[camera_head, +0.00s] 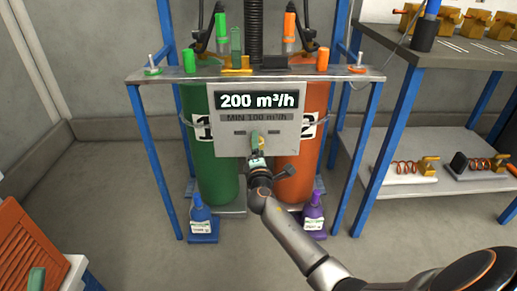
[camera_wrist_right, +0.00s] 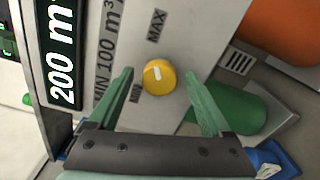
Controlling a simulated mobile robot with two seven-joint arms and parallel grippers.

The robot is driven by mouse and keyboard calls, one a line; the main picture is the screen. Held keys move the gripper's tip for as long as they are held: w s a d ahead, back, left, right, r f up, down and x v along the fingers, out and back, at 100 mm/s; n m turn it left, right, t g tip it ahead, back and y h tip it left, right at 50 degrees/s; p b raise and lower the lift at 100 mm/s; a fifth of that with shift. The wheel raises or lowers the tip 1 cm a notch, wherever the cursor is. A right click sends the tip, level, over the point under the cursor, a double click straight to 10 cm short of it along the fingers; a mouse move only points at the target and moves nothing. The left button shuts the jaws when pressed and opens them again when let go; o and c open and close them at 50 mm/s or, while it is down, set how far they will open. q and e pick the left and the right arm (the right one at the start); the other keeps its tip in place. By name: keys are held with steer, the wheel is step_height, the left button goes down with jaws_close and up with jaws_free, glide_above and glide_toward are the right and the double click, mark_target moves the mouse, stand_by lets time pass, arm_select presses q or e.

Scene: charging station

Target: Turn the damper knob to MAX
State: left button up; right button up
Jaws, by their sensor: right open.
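The damper knob (camera_wrist_right: 159,77) is round and yellow with a white mark. It sits on a grey panel (camera_head: 226,142) between a MAX label (camera_wrist_right: 156,25) and a MIN label (camera_wrist_right: 135,93). The mark lies roughly upright in the right wrist view; which end is its pointer is unclear. My right gripper (camera_head: 256,139) is at the panel's lower middle. Its green fingers (camera_wrist_right: 163,88) are open, one on each side of the knob, with visible gaps. The display (camera_head: 260,100) reads 200 m³/h, above a MIN 100 m³/h line. My left gripper is not clearly seen.
A green cylinder (camera_head: 215,180) and an orange cylinder (camera_head: 296,186) stand behind the panel. Blue (camera_head: 202,218) and purple (camera_head: 313,212) bottles stand below. The left floor is clear.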

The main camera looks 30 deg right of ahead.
steer(key=p+v, duration=0.3)
steer(key=v, duration=0.9)
steer(key=shift+s+a, duration=0.15)
steer(key=shift+s, duration=0.05)
steer(key=shift+a, duration=0.1)
